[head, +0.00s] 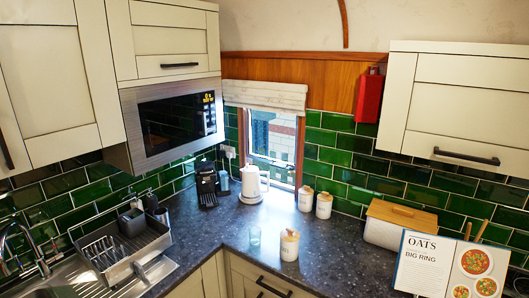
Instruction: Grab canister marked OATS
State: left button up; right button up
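Three white canisters with wooden lids stand on the dark counter. One canister (289,248) stands alone nearer the front. Two more, a left one (306,201) and a right one (324,208), stand side by side by the window and the green tiles. Any marking on them is too small to read, so I cannot tell which says OATS. Neither of my grippers is in view.
A white kettle (250,184) and a black coffee maker (207,184) stand behind. A bread box (398,225) is at right, a dish rack (122,246) at left.

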aim_at(289, 250)
jog(key=u, duration=0.05)
jog(key=i, duration=1)
jog(key=u, duration=0.45)
